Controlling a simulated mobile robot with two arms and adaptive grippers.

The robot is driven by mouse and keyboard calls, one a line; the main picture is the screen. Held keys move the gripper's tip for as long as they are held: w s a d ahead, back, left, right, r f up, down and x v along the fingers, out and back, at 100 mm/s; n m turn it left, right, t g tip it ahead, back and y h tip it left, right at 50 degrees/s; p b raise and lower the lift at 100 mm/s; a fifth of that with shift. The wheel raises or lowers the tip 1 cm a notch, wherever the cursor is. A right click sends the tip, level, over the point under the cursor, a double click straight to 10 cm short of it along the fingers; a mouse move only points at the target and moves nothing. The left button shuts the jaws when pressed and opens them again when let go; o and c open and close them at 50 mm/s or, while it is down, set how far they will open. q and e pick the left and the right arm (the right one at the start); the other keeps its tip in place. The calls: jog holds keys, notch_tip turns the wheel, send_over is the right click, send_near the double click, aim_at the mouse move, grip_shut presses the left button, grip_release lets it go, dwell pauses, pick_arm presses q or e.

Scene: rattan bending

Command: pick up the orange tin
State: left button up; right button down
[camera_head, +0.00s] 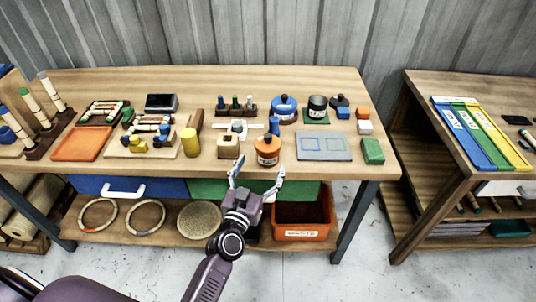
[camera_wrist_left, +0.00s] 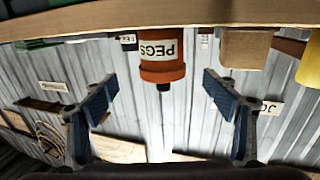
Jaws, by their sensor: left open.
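The orange tin (camera_head: 267,152) stands upright near the front edge of the workbench, with a dark knob on its lid. In the left wrist view the tin (camera_wrist_left: 162,70) appears upside down with a white "PEGS" label, centred between the two fingers. My left gripper (camera_head: 258,173) is open and empty, just in front of the bench edge and the tin. In the left wrist view the gripper (camera_wrist_left: 160,90) has its fingers spread wide on either side of the tin, apparently not touching it. My right gripper is not in view.
A wooden block (camera_head: 228,146) stands left of the tin, and a yellow cylinder (camera_head: 190,142) farther left. A grey board (camera_head: 324,146) lies to the right. A blue tin (camera_head: 284,108) and a dark tin (camera_head: 317,108) stand behind. An orange bin (camera_head: 303,235) is below the benchtop (camera_head: 225,76).

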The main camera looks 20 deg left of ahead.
aim_at(265, 153)
pick_arm(q)
jog(key=shift+w+a, duration=0.25)
jog(key=shift+w, duration=0.05)
jog(key=shift+w+r+y, duration=0.1)
jog(key=shift+w+y, duration=0.2)
jog(key=shift+w, duration=0.05)
jog(key=w, duration=0.6)
jog(key=shift+w+p, duration=0.3)
jog(key=shift+w, duration=0.05)
jog(key=c, duration=1.4)
